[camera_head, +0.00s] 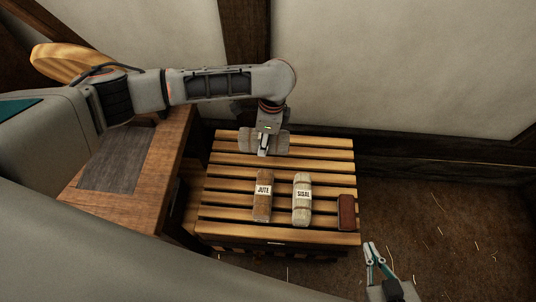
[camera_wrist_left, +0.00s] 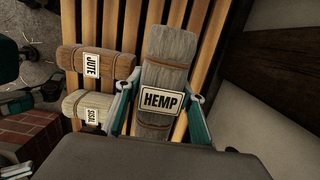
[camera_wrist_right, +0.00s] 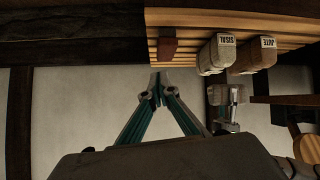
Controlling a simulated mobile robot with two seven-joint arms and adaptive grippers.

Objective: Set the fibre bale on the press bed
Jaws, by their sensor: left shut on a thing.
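A grey-brown bale labelled HEMP (camera_wrist_left: 172,54) lies between the fingers of my left gripper (camera_wrist_left: 162,90), which is shut on it across its middle. In the head view the left gripper (camera_head: 264,143) is at the back of the slatted stand, with the hemp bale (camera_head: 279,142) crosswise in it. I cannot tell whether the bale touches the slats. A brown JUTE bale (camera_head: 263,205) and a pale SISAL bale (camera_head: 301,210) lie on the slats. A dark grey plate (camera_head: 116,160), possibly the press bed, lies on a wooden bench at left. My right gripper (camera_wrist_right: 158,82) is shut and empty.
The slatted stand (camera_head: 230,213) has clear slats at left. A small reddish-brown block (camera_head: 346,212) sits at its right edge. The wooden bench (camera_head: 168,170) stands left of it, with a narrow gap between. A wall rises close behind the stand.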

